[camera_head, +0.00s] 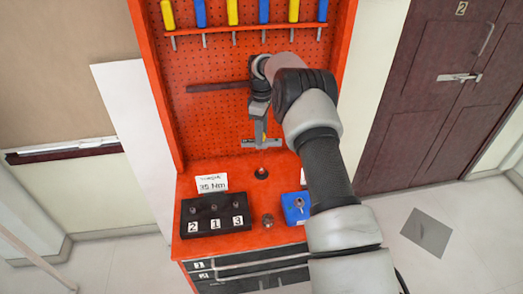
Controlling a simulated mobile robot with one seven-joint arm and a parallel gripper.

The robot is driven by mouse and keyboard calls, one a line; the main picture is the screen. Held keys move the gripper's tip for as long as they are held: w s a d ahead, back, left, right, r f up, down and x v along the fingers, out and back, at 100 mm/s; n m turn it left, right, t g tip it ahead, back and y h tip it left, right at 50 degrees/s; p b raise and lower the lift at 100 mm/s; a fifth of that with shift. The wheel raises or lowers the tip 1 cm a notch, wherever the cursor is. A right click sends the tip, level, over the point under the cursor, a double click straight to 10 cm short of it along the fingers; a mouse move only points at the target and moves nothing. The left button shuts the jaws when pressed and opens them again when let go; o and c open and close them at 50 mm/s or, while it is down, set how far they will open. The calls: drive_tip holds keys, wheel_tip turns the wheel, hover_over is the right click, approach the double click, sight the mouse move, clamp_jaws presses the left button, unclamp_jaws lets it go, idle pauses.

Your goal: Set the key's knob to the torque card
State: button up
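The torque card (212,184) is white and stands at the back left of the red bench top. It seems to read 35 Nm; its smaller top line is unreadable. A long dark bar (218,87) lies level across the red pegboard, possibly the key; I cannot make out a knob on it. Its right end meets my arm in the picture. My gripper (262,150) points down over the back of the bench, above a dark round fitting (261,174). A thin reddish shape shows below it. The fingers are too small to tell whether they are open or hold anything.
A black block (215,214) with labels 2, 1, 3 and small pegs stands front left. A small metal part (268,220) and a blue block (295,208) with a metal piece are to its right. Yellow and blue screwdrivers (232,12) hang above. Drawers (250,272) are below.

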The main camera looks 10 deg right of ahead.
drive_tip(key=n, duration=0.6)
drive_tip(key=shift+p, duration=0.3)
drive_tip(key=n, duration=0.5)
drive_tip(key=shift+c, duration=1.2)
drive_tip(key=m, duration=0.5)
drive_tip(key=shift+c, duration=1.2)
drive_tip(key=shift+o, duration=0.8)
drive_tip(key=m, duration=0.5)
drive_tip(key=shift+m, duration=0.4)
